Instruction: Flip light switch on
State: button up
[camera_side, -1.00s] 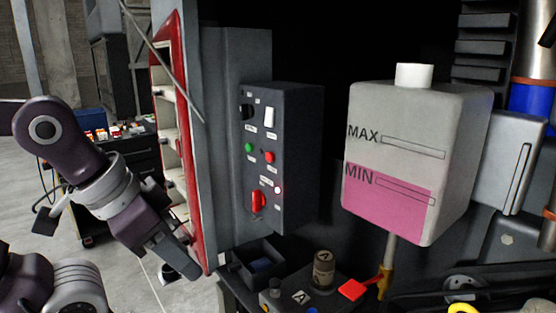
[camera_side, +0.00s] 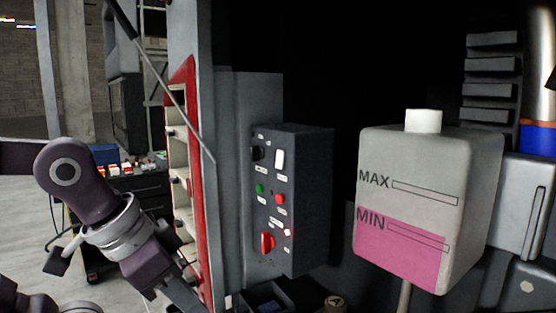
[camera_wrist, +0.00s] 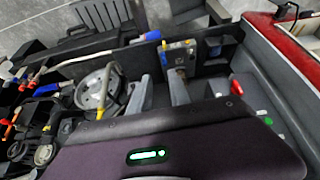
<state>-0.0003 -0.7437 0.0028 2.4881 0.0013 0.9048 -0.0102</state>
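A dark grey control box (camera_side: 307,210) is mounted upright in the middle of the side view. A white rocker switch (camera_side: 279,160) sits at its upper right; its label is too small to read. A black knob (camera_side: 257,153) is left of it. In the wrist view my gripper (camera_wrist: 162,84) shows two separated fingers with nothing held.
A translucent tank (camera_side: 475,190) with pink liquid stands right of the box. A red-edged cabinet (camera_side: 196,130) and a thin diagonal rod (camera_side: 165,78) are at the left, near my arm. The wrist view shows a round metal part (camera_wrist: 95,90) and clutter at left.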

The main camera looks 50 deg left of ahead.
jog(key=w+a+r+n, duration=0.1)
jog(key=w+r+n, duration=0.1)
jog(key=w+r, duration=0.1)
jog(key=w+a+r+n, duration=0.2)
jog(key=w+r, duration=0.1)
jog(key=r, duration=0.1)
jog(key=w+a+r+n, duration=0.1)
jog(key=w+a+r, duration=0.1)
jog(key=w+r, duration=0.1)
jog(key=shift+w+a+r+n+y, duration=0.15)
jog(key=shift+w+n+y, duration=0.15)
jog(key=shift+n+y, duration=0.1)
grip_shut()
jog(key=w+a+r+n+y, duration=0.3)
jog(key=w+a+r+n, duration=0.8)
jog(key=w+a, duration=0.1)
jog(key=shift+w+a+y, duration=0.2)
jog(key=shift+a+y, duration=0.1)
jog(key=shift+a, duration=0.45)
